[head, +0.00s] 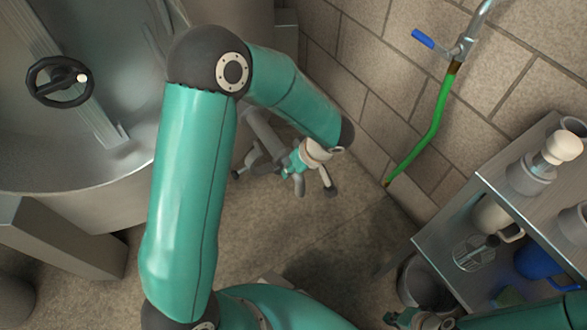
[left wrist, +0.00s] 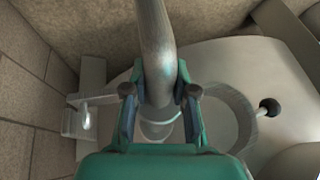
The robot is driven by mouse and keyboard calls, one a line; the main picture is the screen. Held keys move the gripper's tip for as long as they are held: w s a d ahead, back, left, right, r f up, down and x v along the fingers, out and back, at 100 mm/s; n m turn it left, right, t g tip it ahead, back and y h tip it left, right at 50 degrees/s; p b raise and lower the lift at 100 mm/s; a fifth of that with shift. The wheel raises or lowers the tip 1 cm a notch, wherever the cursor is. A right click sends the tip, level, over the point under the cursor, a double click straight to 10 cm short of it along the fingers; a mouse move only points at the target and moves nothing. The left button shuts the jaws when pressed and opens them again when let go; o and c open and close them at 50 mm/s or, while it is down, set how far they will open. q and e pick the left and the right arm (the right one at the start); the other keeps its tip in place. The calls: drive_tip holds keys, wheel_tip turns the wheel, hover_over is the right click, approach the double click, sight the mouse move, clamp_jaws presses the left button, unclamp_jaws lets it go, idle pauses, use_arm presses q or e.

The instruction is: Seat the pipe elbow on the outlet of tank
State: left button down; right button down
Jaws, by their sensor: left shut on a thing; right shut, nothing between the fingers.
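My left gripper (head: 291,170) is low over the floor at the middle of the head view, partly hidden by my forearm. In the left wrist view my left gripper (left wrist: 160,92) is shut on a curved grey metal pipe, the pipe elbow (left wrist: 156,45). The elbow runs up out of that picture; a pale round end shows just below the fingers. A large metal tank (head: 110,165) stands at the left of the head view. I cannot make out its outlet, or whether the elbow touches anything. My right gripper (head: 405,318) is partly visible at the bottom edge, shut and empty.
A black handwheel (head: 60,82) is on the tank. A metal shelf (head: 510,205) with jugs stands at the right. A green hose (head: 432,128) hangs from a blue-handled tap on the brick wall. A black-knobbed lever (left wrist: 269,107) shows beyond my fingers.

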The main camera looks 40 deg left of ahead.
use_arm(q)
drive_tip(key=shift+f+b, duration=0.3)
drive_tip(key=shift+b, duration=0.15)
idle(0.3)
drive_tip(key=c, duration=0.9)
unclamp_jaws()
drive_tip(key=shift+o, duration=0.2)
drive_tip(key=v, duration=1.2)
